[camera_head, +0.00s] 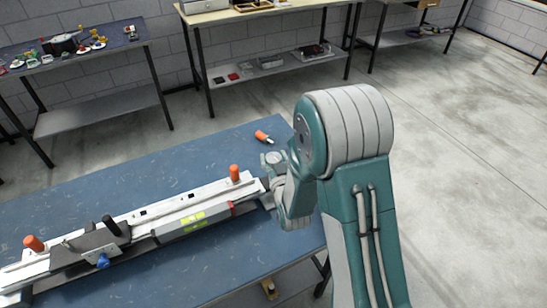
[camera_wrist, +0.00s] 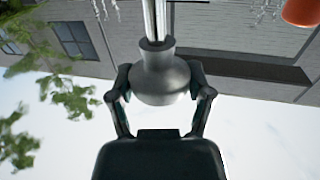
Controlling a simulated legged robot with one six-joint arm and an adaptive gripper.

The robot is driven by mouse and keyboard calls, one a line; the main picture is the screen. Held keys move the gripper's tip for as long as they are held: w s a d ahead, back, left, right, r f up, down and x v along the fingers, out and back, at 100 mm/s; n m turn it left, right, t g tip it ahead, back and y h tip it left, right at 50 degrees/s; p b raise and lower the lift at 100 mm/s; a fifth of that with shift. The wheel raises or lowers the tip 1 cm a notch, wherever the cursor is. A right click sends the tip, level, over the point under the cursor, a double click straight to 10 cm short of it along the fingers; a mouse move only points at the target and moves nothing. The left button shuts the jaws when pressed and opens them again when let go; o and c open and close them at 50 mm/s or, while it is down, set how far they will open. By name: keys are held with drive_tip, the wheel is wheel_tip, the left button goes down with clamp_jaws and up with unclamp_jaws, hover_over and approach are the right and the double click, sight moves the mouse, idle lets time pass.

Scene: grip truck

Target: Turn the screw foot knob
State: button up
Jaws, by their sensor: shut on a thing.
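The screw foot knob (camera_wrist: 162,72) is a dark grey, bulbous knob on a shiny metal shaft (camera_wrist: 155,18) in the wrist view. My gripper (camera_wrist: 161,94) is shut on it, with one finger against each side. In the head view my gripper (camera_head: 272,192) is at the right end of a long metal rail (camera_head: 140,215) lying on the blue table. The knob cannot be made out there behind my gripper and arm.
An orange-handled tool (camera_head: 263,136) lies behind my gripper. Workbenches stand along the back wall. The floor to the right is clear.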

sight(272, 156)
drive_tip(key=m+h, duration=0.1)
drive_tip(key=h, duration=0.1)
drive_tip(key=m+h, duration=0.1)
drive_tip(key=shift+a+h, duration=0.2)
drive_tip(key=shift+h, duration=0.2)
drive_tip(key=shift+d+m+g+h, duration=0.1)
drive_tip(key=shift+m+g+h, duration=0.4)
drive_tip(key=shift+m+h, duration=2)
drive_tip(key=shift+h, duration=0.7)
drive_tip(key=o, duration=1.1)
drive_tip(key=shift+f, duration=0.1)
drive_tip(key=shift+o, duration=0.2)
wheel_tip(272, 156, up, 10)
